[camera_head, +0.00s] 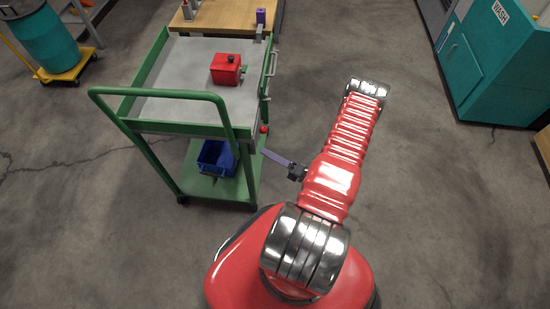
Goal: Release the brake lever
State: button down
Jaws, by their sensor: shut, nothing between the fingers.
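A green cart (150,127) with a grey top stands left of my arm. A small red knob (264,129) shows at its near right corner; it may be the end of the brake lever, but the lever itself is too small to make out. My gripper (264,152) sticks out left from my red arm, its narrow purple-grey fingers shut together and empty. In the picture its tips are just below the red knob, beside the cart's right side. I cannot tell the depth gap between them.
A red box (226,69) sits on the cart's top and a blue bin (216,157) on its lower shelf. A wooden table (220,16) stands behind. A teal washer (497,65) is at right. The floor (440,210) right of my arm is clear.

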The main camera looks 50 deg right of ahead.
aim_at(264, 127)
jog(key=shift+w+d+r, duration=0.4)
jog(key=shift+w+d, duration=0.15)
jog(key=shift+w, duration=0.05)
jog(key=shift+w+d+r, duration=0.35)
jog(key=shift+w+d, duration=0.15)
jog(key=shift+w, duration=0.1)
jog(key=shift+w+d+r, duration=0.2)
jog(key=shift+d, duration=0.2)
jog(key=shift+a, duration=0.15)
jog(key=shift+d, duration=0.2)
jog(key=shift+r, duration=0.1)
jog(key=shift+d, duration=0.1)
